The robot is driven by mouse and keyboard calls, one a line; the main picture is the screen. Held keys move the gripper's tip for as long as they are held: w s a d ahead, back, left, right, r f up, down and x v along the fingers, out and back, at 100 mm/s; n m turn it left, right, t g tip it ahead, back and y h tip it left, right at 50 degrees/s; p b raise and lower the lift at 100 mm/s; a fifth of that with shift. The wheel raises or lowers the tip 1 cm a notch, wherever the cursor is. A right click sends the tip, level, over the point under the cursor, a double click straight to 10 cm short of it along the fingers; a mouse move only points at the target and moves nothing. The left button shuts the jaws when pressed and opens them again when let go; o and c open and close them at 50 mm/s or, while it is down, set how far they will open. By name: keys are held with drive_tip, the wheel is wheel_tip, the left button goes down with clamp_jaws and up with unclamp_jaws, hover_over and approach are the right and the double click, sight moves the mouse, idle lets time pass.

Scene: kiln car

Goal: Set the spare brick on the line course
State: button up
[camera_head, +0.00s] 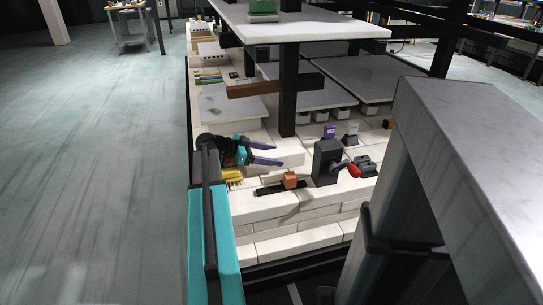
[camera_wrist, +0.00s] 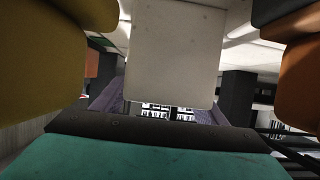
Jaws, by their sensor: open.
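My gripper (camera_head: 276,154) is open over the left side of the kiln car's brickwork, its two purple fingers pointing right. A pale cream brick (camera_head: 291,151) lies at the fingertips. In the wrist view a pale brick face (camera_wrist: 175,50) fills the middle, in front of and between my fingers (camera_wrist: 158,108); I cannot tell if they touch it. Which brick is the spare one is not clear from any marking. Courses of pale bricks (camera_head: 285,228) form the car's near edge; I cannot single out the line course.
A dark post (camera_head: 289,95), a brown bar (camera_head: 275,86) and a grey overhead slab (camera_head: 300,27) crowd the space behind.

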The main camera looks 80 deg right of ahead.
drive_tip(key=shift+v, duration=3.95)
drive_tip(key=shift+r, duration=0.1)
drive_tip(key=p+v, duration=0.2)
drive_tip(key=v, duration=1.1)
drive_tip(key=shift+w+r, duration=0.2)
drive_tip(key=shift+w, duration=0.1)
drive_tip(key=shift+a, duration=0.15)
